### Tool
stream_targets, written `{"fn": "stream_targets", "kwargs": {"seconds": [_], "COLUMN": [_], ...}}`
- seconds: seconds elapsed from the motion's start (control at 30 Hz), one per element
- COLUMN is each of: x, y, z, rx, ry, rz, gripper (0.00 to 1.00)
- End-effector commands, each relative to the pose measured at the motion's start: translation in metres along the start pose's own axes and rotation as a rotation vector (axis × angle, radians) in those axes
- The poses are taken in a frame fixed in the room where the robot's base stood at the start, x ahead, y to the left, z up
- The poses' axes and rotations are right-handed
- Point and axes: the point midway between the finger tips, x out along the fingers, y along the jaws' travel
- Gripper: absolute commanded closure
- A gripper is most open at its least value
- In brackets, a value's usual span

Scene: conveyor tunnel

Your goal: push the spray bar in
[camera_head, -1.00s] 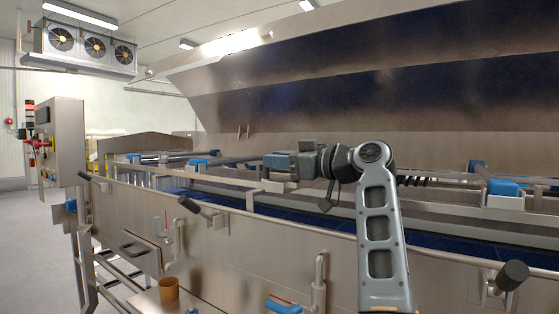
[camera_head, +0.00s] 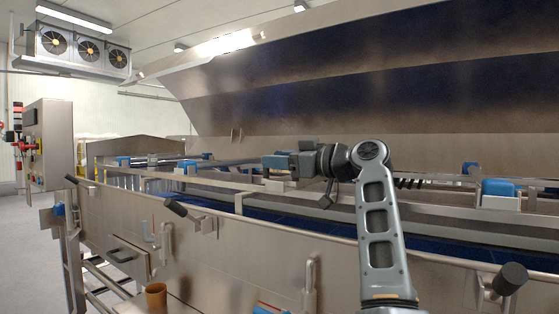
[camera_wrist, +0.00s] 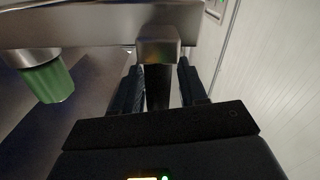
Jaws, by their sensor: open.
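My gripper (camera_head: 268,163) reaches left over the conveyor in the head view, level with the long steel rails. In the wrist view its two dark fingers stand apart, with my open gripper (camera_wrist: 159,68) on either side of a dark upright piece (camera_wrist: 157,90). That piece sits below a square metal block (camera_wrist: 158,46) on a wide steel bar (camera_wrist: 90,27). I cannot tell whether the fingers touch it. Which of these parts is the spray bar is not certain.
The raised steel hood (camera_head: 380,75) hangs behind my arm. Blue-capped brackets (camera_head: 498,188) stand along the rail over the blue belt (camera_head: 300,222). Black-ended handles (camera_head: 510,278) stick out in front. A control cabinet (camera_head: 48,145) stands at the left.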

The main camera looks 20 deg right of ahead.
Motion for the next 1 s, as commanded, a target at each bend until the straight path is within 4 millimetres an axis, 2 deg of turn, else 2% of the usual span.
{"fn": "stream_targets", "kwargs": {"seconds": [0.17, 0.6, 0.73, 1.0], "x": [-0.006, -0.07, -0.077, -0.078], "y": [0.001, 0.001, 0.0, 0.0], "z": [0.001, 0.002, 0.001, 0.0], "rx": [-0.001, -0.001, 0.0, 0.0], "ry": [0.0, 0.0, 0.0, 0.0], "rz": [0.002, 0.002, 0.0, 0.0], "gripper": [0.58, 0.58, 0.58, 0.58]}}
